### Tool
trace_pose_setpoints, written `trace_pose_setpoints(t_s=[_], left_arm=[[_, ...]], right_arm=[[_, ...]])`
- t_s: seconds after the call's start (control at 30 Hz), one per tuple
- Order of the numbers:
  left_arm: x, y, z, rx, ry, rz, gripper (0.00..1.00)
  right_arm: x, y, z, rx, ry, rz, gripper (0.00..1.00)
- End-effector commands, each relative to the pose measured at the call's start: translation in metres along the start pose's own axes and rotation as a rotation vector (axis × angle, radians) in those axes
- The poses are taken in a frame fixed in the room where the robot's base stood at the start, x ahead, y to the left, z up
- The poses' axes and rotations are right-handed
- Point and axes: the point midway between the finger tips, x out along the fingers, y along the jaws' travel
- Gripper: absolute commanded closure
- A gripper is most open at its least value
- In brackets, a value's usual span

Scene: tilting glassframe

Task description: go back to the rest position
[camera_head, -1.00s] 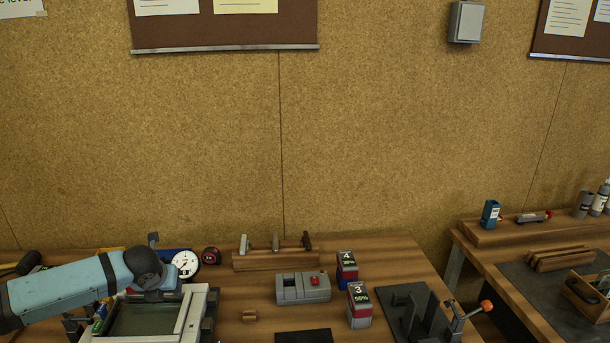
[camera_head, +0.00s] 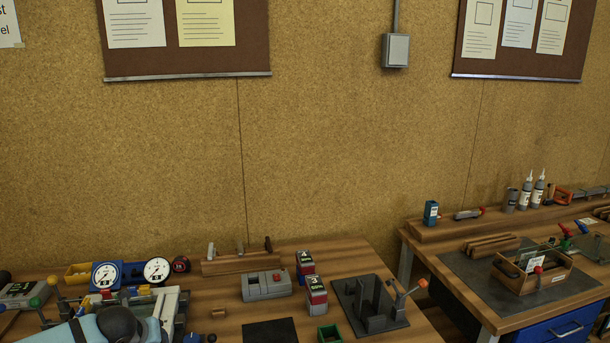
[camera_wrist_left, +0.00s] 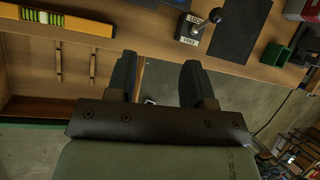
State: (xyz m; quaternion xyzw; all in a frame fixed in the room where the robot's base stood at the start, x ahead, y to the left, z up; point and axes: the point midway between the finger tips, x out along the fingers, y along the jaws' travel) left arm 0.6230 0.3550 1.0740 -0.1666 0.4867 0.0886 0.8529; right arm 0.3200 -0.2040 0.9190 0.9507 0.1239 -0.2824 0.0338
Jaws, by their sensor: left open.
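My left arm (camera_head: 105,326) comes in at the bottom left of the head view; its fingers are out of the picture there. In the left wrist view my left gripper (camera_wrist_left: 159,75) is open, its two dark fingers apart with nothing between them. It points at the front edge of the workbench, above bare floor. The tilting frame (camera_head: 167,308) stands at the left of the bench in the head view, partly hidden behind my arm. A lever with a LOCK/FREE label (camera_wrist_left: 192,28) shows beyond the fingers in the wrist view. My right gripper is not in view.
Two dial gauges (camera_head: 157,270) stand behind the frame. A grey box with a red button (camera_head: 267,285), numbered boxes (camera_head: 316,296), a green bin (camera_head: 329,334) and a black fixture (camera_head: 370,304) stand to the right. A yellow level (camera_wrist_left: 68,22) lies at the wrist view's top left.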

Motion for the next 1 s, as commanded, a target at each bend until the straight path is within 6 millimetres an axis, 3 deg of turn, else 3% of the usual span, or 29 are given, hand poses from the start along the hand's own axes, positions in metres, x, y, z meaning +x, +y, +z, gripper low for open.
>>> trace_pose_setpoints(t_s=[0.3, 0.53, 0.67, 0.77, 1.0], left_arm=[[0.029, -0.081, -0.124, -0.486, 0.101, -0.264, 0.52], [0.024, -0.117, -0.214, -1.06, 0.236, -0.436, 0.52], [0.016, -0.117, -0.256, -1.41, 0.307, -0.494, 0.52], [0.009, -0.105, -0.285, -1.683, 0.347, -0.52, 0.52], [-0.009, -0.052, -0.344, -2.255, 0.365, -0.544, 0.52]], right_arm=[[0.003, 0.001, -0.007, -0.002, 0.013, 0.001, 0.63], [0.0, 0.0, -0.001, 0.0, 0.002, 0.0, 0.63], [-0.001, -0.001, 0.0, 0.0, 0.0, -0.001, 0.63], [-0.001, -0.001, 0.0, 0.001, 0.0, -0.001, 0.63], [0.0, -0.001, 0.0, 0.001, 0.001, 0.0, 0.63]])
